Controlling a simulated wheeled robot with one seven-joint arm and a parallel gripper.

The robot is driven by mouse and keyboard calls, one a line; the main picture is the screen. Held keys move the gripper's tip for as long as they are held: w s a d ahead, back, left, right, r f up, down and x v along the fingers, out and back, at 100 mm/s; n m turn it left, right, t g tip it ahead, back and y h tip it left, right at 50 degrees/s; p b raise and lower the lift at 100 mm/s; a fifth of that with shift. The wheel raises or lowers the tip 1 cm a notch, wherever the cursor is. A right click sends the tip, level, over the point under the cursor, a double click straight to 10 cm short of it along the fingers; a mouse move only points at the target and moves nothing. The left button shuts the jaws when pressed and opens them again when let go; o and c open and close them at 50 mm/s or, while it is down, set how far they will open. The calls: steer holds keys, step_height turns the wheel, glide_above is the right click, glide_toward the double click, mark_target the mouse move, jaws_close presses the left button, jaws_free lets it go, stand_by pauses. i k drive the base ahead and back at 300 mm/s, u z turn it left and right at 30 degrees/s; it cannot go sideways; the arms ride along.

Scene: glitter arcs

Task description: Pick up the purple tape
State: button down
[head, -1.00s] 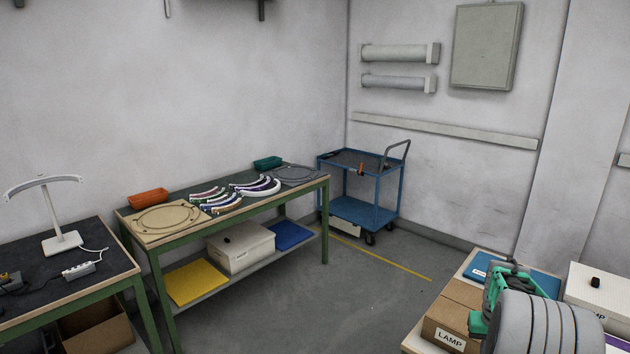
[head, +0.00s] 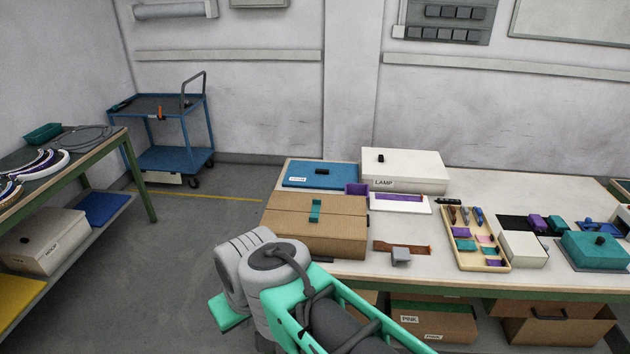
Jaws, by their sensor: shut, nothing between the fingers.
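Several purple things show on the long pale-topped bench (head: 340,260), and I cannot tell for sure which is the tape. A purple strip (head: 403,198) lies along a white tray (head: 412,209) in front of the white LAMP box. A small purple block or bin (head: 357,189) is just left of it. Small purple pieces (head: 463,232) lie in a wooden compartment tray (head: 497,265). A purple block (head: 538,222) is farther right. My grey and green arm fills the bottom middle, in front of the bench; I cannot make out its fingers.
Brown cartons (head: 318,240), a blue box (head: 320,175) and the LAMP box (head: 404,171) crowd the bench's left end. A teal lidded box (head: 595,250) stands at right. A blue cart (head: 175,158) and a green-framed table (head: 92,158) are at left. The floor between is open.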

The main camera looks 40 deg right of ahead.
mark_target(419, 199)
steer(key=z, duration=1.8)
